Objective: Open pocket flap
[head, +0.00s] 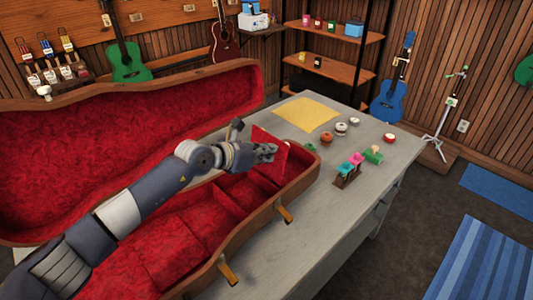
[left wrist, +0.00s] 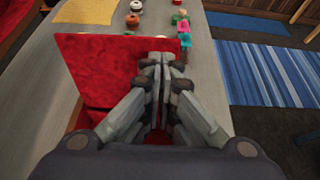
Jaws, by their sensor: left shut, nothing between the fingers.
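An open instrument case (head: 190,230) with red plush lining lies on the grey table. Its red pocket flap (head: 268,150) stands raised and tilted above the pocket at the case's narrow right end. In the left wrist view the flap (left wrist: 110,68) is a flat red panel just beyond and left of my fingers. My left gripper (head: 268,153) is shut and empty, with its fingertips against or very close to the flap; I cannot tell if they touch. It also shows in the left wrist view (left wrist: 158,68). My right gripper is not in view.
The case lid (head: 100,140) stands open at the back left. On the table (head: 375,130) are a yellow cloth (head: 307,113), several small round jars, and a rack with coloured items (head: 348,170).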

